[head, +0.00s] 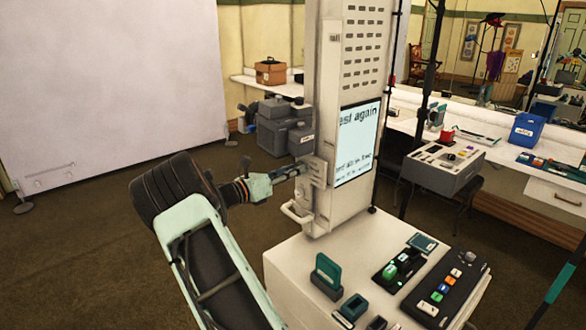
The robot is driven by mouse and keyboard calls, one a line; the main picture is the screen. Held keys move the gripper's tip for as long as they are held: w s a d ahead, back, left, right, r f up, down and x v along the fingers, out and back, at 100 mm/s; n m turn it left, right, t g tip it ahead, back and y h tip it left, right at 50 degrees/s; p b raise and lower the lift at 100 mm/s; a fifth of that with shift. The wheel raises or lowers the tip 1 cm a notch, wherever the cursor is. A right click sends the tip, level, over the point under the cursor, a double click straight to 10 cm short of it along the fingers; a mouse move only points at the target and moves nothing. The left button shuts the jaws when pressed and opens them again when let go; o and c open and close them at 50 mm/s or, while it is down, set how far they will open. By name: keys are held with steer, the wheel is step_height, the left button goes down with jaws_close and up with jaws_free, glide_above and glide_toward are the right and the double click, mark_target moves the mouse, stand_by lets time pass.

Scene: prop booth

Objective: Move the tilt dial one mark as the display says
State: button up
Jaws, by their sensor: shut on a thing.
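The tall white cabinet (322,110) stands in the middle of the head view. Its display (358,140) faces right and is seen at a slant. Large letters reading "est again" show at its top, cut off at the left edge; the smaller lines below are too slanted to read surely. My gripper (302,171) reaches in from the left to the cabinet's side, level with the display's lower part. It is shut on a small part there, which I take to be the tilt dial. The fingers hide most of it, and its marks and pointer cannot be made out.
A curved handle (298,213) sticks out just below my gripper. The white table (300,262) in front carries a button panel (440,290), a tray with green pieces (400,268) and a teal block (328,270). Grey cases (285,130) stand behind. Open floor lies to the left.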

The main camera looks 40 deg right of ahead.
steer(key=o, duration=1.2)
steer(key=shift+c, duration=0.2)
steer(key=shift+a, duration=0.1)
steer(key=s+a, duration=0.1)
steer(key=a, duration=1)
steer(key=shift+a, duration=0.4)
